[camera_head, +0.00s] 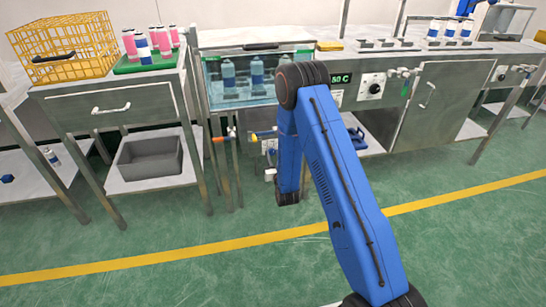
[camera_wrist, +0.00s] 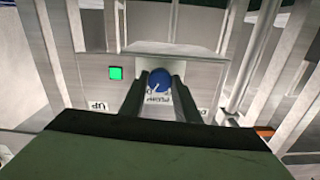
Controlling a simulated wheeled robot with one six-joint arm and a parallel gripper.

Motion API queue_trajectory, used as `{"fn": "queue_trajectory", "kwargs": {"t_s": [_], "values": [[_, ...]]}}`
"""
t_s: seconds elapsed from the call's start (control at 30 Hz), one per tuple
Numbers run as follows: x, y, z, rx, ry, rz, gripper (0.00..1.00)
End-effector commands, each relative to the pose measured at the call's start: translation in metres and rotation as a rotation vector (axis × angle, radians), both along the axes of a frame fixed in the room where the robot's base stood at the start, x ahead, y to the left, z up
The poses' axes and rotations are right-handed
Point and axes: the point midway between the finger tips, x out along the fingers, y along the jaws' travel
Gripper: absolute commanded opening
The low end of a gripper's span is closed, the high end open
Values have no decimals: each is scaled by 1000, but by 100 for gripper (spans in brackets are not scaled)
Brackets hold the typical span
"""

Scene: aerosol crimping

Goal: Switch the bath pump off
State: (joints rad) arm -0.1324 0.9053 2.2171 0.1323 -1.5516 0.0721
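In the wrist view, a blue round knob (camera_wrist: 159,79) with a pale pointer line sits on a grey panel. An upside-down label under it appears to read PUMP. In the head view, the glass-fronted water bath (camera_head: 211,74) holds blue-grey bottles. My blue arm reaches down in front of the bench and hides the gripper and the knob.
A display (camera_head: 341,79) reads 50 C beside a dial. Pipes with orange and yellow parts (camera_head: 254,136) run below the bath. At left, a side table holds a yellow wire basket (camera_head: 62,48) and pink bottles. Green floor in front is clear.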

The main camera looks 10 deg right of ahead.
Motion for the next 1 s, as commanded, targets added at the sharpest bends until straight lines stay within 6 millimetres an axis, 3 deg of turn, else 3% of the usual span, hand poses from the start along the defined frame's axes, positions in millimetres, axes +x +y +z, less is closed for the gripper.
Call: {"fn": "queue_trajectory", "kwargs": {"t_s": [0.37,1.0], "values": [[0,0,0,-94,0,0,7],[0,0,0,-657,0,0,7]]}}
